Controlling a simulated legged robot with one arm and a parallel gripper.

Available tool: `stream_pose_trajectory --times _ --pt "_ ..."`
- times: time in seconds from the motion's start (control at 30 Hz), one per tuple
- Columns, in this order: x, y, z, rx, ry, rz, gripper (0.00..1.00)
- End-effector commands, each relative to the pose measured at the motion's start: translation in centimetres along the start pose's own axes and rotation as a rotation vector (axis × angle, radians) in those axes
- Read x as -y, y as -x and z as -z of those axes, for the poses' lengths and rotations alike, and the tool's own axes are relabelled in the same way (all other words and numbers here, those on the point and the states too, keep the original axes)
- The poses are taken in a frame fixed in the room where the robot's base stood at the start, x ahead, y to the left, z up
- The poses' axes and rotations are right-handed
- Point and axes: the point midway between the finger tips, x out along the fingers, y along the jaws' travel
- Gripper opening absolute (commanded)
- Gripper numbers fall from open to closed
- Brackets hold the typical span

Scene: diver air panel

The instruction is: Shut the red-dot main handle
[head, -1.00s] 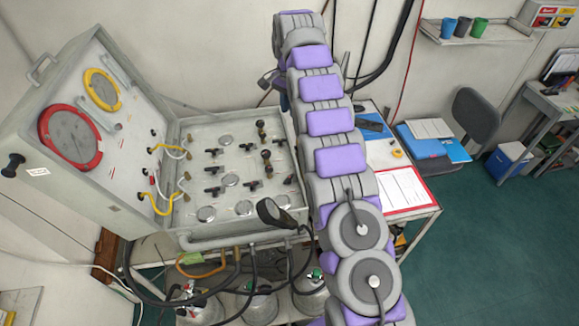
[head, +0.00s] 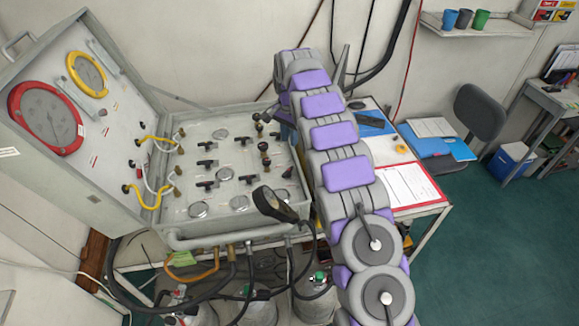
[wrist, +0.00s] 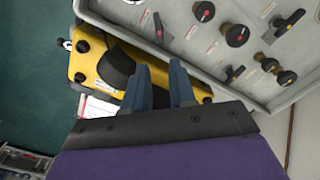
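The panel box (head: 180,222) stands open, with rows of black handles and knobs on its face. I cannot tell which is the main handle. My gripper (wrist: 159,68) is open and empty, its two blue fingers apart, off the panel's edge. In the head view, my arm hides part of the panel's right side.
A yellow case (wrist: 90,62) with a black pad lies beside the panel, close to my fingers. A table with a red-edged sheet (head: 408,187) is to the right.

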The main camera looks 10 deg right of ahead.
Motion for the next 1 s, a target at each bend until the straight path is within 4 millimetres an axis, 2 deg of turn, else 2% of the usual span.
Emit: stream_pose_trajectory --times 0.4,0.6,0.8,1.0 --pt "-0.2 -8.3 0.0 0.003 -0.002 -0.003 0.25" --pt "-0.1 -11.6 -0.1 0.002 0.0 -0.002 0.25" --pt "0.0 -13.2 0.0 0.001 -0.001 0.001 0.25" --pt "0.0 -13.5 0.0 0.0 -0.001 0.001 0.25"
